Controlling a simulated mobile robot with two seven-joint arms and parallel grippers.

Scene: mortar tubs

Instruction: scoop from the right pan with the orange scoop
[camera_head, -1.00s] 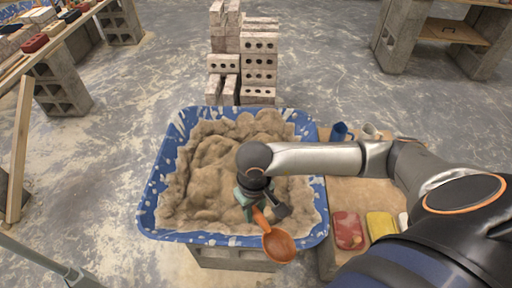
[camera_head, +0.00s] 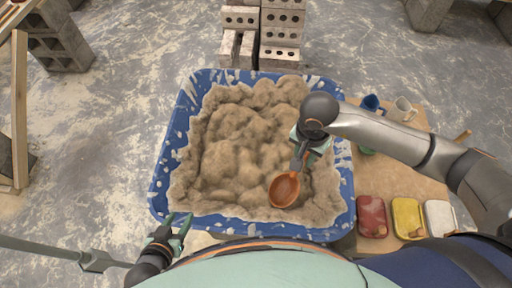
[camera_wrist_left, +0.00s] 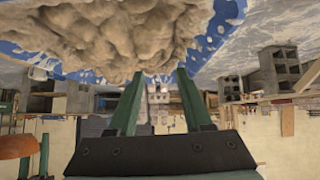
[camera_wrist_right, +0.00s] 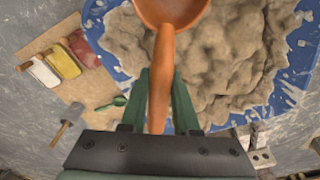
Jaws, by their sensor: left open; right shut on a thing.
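The orange scoop (camera_head: 284,190) is over the front right part of the sand-coloured mortar (camera_head: 235,145), which fills a blue tub (camera_head: 160,178). My right gripper (camera_head: 304,152) is shut on the scoop's handle (camera_wrist_right: 160,75), seen between its fingers in the right wrist view. The bowl looks empty in the head view; whether it touches the mortar I cannot tell. My left gripper (camera_head: 180,228) is open and empty at the tub's front left edge. Its parted fingers (camera_wrist_left: 157,90) show in the left wrist view. Only one tub is visible.
Stacked bricks (camera_head: 262,35) stand behind the tub.

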